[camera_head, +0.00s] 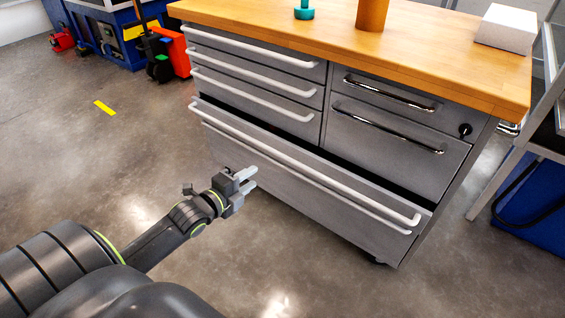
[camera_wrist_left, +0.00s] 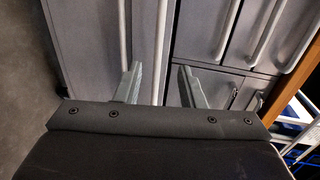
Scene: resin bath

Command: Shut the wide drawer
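My left gripper (camera_head: 246,180) is in front of the drawer's left half, below the handle in the picture. Its two fingers are apart with nothing between them. In the left wrist view the fingers (camera_wrist_left: 160,88) are spread, with grey cabinet fronts and pale bar handles beyond them. Whether the fingers touch the drawer front, I cannot tell. My right gripper does not show.
The cabinet's other drawers (camera_head: 255,75) look shut. Its wooden top (camera_head: 420,50) bears a teal object (camera_head: 304,10), a brown cylinder (camera_head: 371,14) and a white box (camera_head: 507,29). A metal frame with a blue bin (camera_head: 535,195) stands at right.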

